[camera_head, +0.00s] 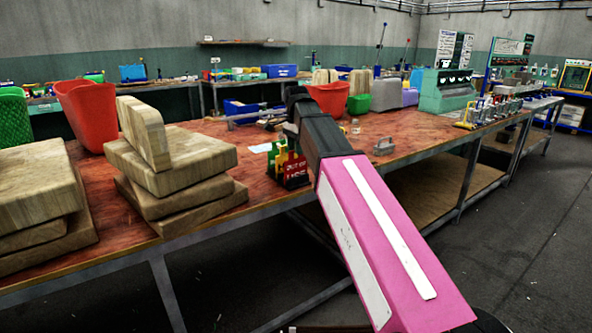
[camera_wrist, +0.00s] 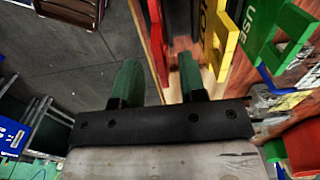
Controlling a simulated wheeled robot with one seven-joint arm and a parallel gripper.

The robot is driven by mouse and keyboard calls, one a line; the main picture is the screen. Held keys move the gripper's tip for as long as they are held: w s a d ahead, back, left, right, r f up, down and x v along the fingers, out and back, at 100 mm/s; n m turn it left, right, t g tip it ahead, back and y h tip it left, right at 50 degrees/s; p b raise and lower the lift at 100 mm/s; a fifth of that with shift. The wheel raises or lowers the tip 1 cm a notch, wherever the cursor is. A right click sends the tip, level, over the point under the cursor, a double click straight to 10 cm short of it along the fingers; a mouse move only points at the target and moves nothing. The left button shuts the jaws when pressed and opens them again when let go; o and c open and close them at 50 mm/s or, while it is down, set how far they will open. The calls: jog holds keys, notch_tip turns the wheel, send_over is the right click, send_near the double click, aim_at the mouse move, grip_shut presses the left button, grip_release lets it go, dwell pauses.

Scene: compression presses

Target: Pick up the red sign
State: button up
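The red sign (camera_head: 294,174) stands near the front edge of the workbench in the head view, with white lettering facing out. In the wrist view a narrow red upright edge, which looks like the red sign (camera_wrist: 156,40), lies between my gripper's two green fingers. My gripper (camera_wrist: 159,82) is open, with a finger on each side of that edge and visible gaps. I cannot tell whether either finger touches it. In the head view my arm hides most of the gripper.
A yellow sign (camera_wrist: 225,40) and a green sign (camera_wrist: 262,28) stand close to the right of the fingers. Stacked wooden boards (camera_head: 165,170) and a red bin (camera_head: 88,112) are left on the workbench (camera_head: 420,145). Open floor lies in front.

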aim_at(296, 159)
jog(key=shift+f, duration=2.55)
grip_shut()
